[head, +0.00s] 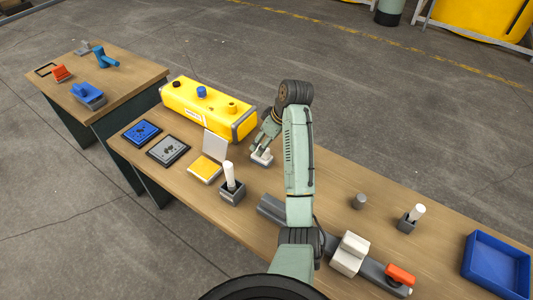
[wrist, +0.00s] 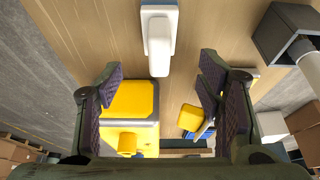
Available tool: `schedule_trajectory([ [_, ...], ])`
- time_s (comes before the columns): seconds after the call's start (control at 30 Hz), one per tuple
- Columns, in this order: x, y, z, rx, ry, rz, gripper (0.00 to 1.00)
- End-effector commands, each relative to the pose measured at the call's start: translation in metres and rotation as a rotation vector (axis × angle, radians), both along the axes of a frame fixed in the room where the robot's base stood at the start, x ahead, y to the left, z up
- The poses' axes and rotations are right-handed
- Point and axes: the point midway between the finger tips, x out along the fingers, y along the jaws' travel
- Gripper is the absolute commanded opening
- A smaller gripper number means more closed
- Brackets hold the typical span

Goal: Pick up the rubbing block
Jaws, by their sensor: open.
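The rubbing block (head: 263,158), which I take to be the small pale block with a white raised grip, stands on the wooden bench in front of the yellow housing. In the wrist view the block (wrist: 159,32) is at top centre, its rounded white grip pointing down the picture. My gripper (head: 262,148) is open, just above and beside the block in the head view. In the wrist view my gripper (wrist: 160,72) has its two dark padded fingers apart, with the grip's end between the fingertips in the picture. I cannot tell whether they touch. Nothing is held.
The yellow housing (head: 210,107) stands close behind my gripper. An open yellow pad case (head: 206,168) and a grey holder with a white stick (head: 232,190) lie to the left. A grey rail with a white block (head: 349,253) and a blue tray (head: 497,265) are to the right.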

Motion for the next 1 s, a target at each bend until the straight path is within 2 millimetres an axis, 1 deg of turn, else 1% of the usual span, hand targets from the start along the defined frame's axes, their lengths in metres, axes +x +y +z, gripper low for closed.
schedule_trajectory([
  [0.03,0.001,0.003,-0.008,-0.001,0.003,0.001,0.61],
  [0.1,0.004,0.006,-0.017,-0.001,0.002,-0.001,0.61],
  [0.37,0.008,0.012,-0.036,0.0,0.001,-0.002,0.61],
  [0.53,0.013,0.019,-0.061,-0.001,0.0,-0.001,0.61],
  [0.63,0.016,0.022,-0.072,-0.001,-0.002,-0.002,0.61],
  [0.73,0.017,0.023,-0.077,-0.001,-0.003,-0.002,0.61],
  [0.93,0.018,0.024,-0.077,-0.001,-0.004,-0.002,0.61],
  [1.0,0.018,0.023,-0.077,-0.001,-0.004,-0.002,0.56],
])
